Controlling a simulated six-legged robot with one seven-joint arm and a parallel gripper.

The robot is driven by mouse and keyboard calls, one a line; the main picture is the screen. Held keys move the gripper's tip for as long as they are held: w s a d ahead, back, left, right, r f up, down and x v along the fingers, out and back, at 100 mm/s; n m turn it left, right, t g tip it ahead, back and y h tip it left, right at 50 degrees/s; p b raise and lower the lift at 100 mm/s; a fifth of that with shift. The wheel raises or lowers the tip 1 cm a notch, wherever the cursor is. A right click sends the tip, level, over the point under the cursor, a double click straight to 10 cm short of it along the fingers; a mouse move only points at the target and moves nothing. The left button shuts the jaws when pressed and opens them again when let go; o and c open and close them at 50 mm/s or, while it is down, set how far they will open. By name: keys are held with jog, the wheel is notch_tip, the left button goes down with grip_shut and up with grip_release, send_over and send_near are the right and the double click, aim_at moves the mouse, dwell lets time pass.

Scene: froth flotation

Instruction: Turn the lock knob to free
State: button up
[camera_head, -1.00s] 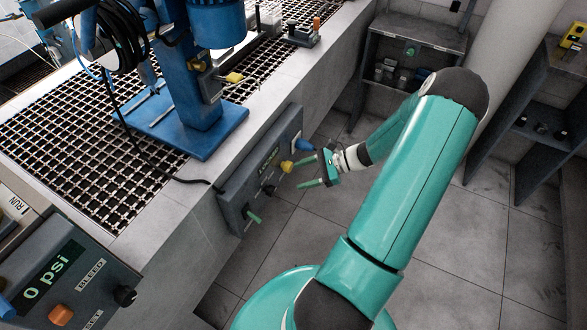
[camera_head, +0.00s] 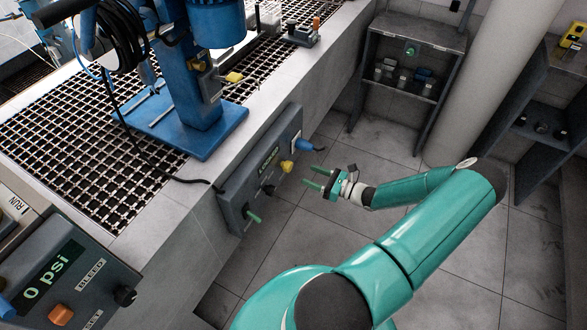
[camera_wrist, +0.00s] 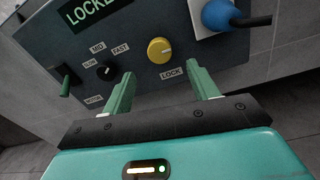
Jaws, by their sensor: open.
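The yellow lock knob (camera_wrist: 159,50) is on the grey control box, above the LOCK label (camera_wrist: 171,72) in the wrist view. It also shows in the head view (camera_head: 287,166). The box's display (camera_wrist: 90,10) shows letters reading "LOCKE", with the rest cut off. My gripper (camera_wrist: 158,78) is open and empty. Its two green fingers point toward the box, with the knob lying between and beyond them in the wrist view. In the head view my gripper (camera_head: 316,178) is in front of the box, apart from the knob.
The control box (camera_head: 230,199) is on the bench side. A black knob (camera_wrist: 105,72) with speed labels, a green lever (camera_wrist: 65,85) and a blue plug (camera_wrist: 218,15) with a black cable are near the lock knob. Open floor (camera_head: 330,240) lies in front.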

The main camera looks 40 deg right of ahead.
aim_at(291, 168)
jog(key=x, duration=0.7)
jog(key=shift+w+a, duration=0.15)
jog(key=shift+w, duration=0.25)
jog(key=c, duration=1)
